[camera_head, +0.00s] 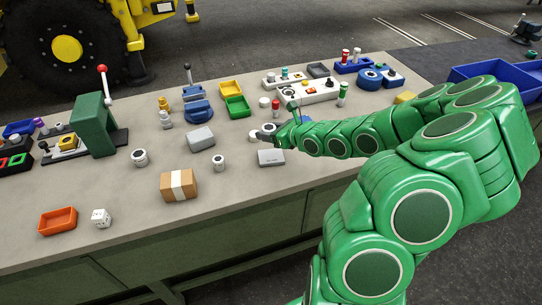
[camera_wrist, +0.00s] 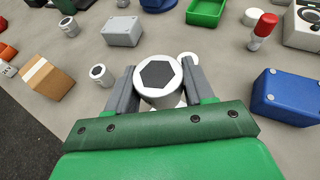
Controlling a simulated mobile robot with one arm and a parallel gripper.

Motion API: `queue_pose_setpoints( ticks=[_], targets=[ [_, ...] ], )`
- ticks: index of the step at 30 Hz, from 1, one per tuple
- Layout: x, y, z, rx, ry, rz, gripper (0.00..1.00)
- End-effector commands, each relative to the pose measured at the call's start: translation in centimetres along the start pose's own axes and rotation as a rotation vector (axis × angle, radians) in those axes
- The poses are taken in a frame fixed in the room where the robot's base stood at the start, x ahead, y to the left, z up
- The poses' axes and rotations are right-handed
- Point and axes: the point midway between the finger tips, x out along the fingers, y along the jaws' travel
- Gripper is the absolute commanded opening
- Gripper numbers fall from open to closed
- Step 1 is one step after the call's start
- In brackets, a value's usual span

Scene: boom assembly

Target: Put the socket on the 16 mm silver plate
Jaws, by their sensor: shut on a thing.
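My gripper (camera_wrist: 158,82) is shut on a silver-white socket (camera_wrist: 161,96) with a dark hexagonal opening facing the wrist camera. In the head view, my gripper (camera_head: 266,132) hangs over the table, and the held socket is hard to make out. A grey-silver plate block (camera_head: 271,158) with small unreadable marking lies just below and in front of the gripper. In the wrist view it is mostly hidden behind the socket and the gripper. A second grey block (camera_head: 200,139) lies further left, also in the wrist view (camera_wrist: 122,31). I cannot read either block's size.
A white round part (camera_head: 253,135) stands close beside the gripper. Similar white cylinders (camera_head: 218,162) (camera_head: 139,157) stand to the left, near a cardboard box (camera_head: 179,185). A blue block (camera_wrist: 285,97) is right of the gripper in the wrist view. Bare table (camera_head: 115,190) lies left.

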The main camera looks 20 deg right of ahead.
Motion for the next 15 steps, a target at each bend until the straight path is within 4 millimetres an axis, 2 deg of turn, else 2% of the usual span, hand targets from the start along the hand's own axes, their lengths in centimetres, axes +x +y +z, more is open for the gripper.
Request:
queue_pose_setpoints(
  ticks=[5, 15],
  targets=[
    [-0.3, -0.4, -0.7, 0.005, 0.0, -0.007, 0.16],
    [0.9, -0.4, -3.8, 0.006, 0.002, -0.006, 0.16]
  ],
)
